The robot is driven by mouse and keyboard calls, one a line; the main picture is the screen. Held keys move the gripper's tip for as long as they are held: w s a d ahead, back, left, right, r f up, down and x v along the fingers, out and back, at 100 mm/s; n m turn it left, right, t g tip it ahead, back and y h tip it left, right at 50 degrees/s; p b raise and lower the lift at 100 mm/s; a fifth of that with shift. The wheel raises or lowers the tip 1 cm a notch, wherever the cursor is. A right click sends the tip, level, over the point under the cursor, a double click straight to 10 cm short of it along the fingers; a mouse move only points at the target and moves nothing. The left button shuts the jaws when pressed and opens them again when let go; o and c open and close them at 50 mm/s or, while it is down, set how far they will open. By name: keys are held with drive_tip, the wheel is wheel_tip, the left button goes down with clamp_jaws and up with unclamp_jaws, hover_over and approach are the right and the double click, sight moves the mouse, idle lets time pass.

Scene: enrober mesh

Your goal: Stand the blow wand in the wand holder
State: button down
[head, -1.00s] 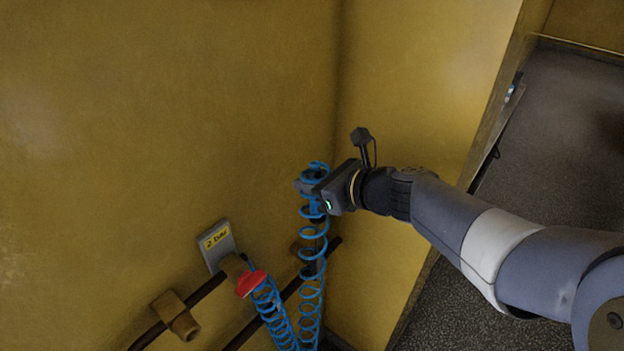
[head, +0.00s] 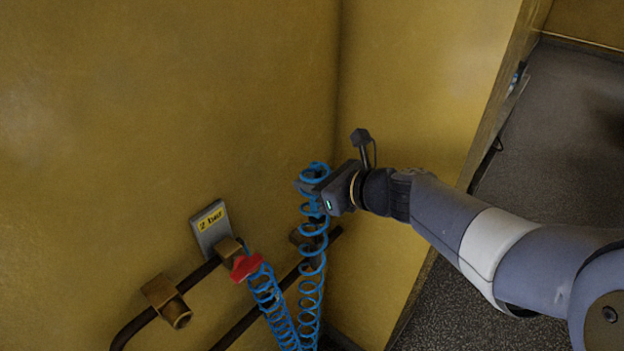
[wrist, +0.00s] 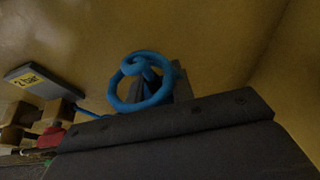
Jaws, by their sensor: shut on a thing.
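My gripper (head: 314,186) is at the upper end of a blue coiled hose (head: 312,236), close to the corner of the yellow walls. It is shut there, with the hose's top loop around its jaws; the wrist view shows the blue loop (wrist: 140,82) just beyond the dark gripper body. The blow wand itself is not clearly visible; the jaws and hose loops hide what is held. I cannot make out the wand holder for certain. A brown fitting with an open round end (head: 168,300) sits on the wall at the lower left.
A grey plate labelled "2 bar" (head: 210,227) is above a brown valve with a red handle (head: 246,267), where the hose's other end hangs. Dark pipes (head: 262,318) run along the wall below. The upper wall is bare. Open grey floor (head: 560,140) lies to the right.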

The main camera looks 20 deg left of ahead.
sight(312, 203)
drive_tip(key=shift+f+b, duration=2.65)
drive_tip(key=shift+f, duration=0.35)
drive_tip(key=c, duration=1.1)
unclamp_jaws()
drive_tip(key=p+v, duration=0.1)
drive_tip(key=v, duration=0.9)
drive_tip(key=shift+d+r, duration=0.15)
drive_tip(key=shift+d, duration=0.2)
